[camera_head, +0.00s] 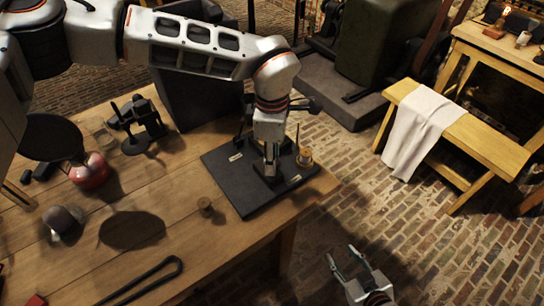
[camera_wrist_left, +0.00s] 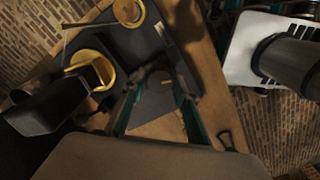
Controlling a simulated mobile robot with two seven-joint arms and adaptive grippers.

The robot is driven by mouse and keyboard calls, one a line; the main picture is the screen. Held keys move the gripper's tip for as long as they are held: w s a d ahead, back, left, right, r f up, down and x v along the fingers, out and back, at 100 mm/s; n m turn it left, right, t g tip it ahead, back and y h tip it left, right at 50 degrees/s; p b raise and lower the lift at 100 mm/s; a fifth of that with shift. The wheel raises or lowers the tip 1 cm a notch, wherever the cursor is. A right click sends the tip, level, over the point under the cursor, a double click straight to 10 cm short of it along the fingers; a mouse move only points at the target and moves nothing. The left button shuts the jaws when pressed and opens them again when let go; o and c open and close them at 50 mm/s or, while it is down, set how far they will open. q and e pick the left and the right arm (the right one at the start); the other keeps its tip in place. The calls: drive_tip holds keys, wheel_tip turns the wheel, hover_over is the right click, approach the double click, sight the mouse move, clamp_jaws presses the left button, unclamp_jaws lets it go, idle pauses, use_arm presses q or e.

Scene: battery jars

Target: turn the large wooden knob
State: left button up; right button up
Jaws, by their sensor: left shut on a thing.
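A black board (camera_head: 243,193) with small pale labels lies on the front right corner of the wooden table. My left gripper (camera_head: 268,172) points down over the middle of the board, shut on the large wooden knob. In the left wrist view the knob (camera_wrist_left: 158,78) shows as a dark brownish round top between the two fingertips. The fingers hide most of the knob in the head view, and its turn angle cannot be told. My right gripper (camera_head: 344,258) is open and empty, low over the brick floor, away from the table.
An amber jar-like piece (camera_head: 304,157) with an upright rod stands at the board's right end. A cork-like piece (camera_head: 205,205), a red round object (camera_head: 90,171) and a black stand (camera_head: 142,124) are on the table. A bench with a white cloth (camera_head: 418,128) stands right.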

use_arm(q)
drive_tip(key=o, duration=1.1)
drive_tip(key=shift+r, duration=0.1)
wheel_tip(320, 180, up, 12)
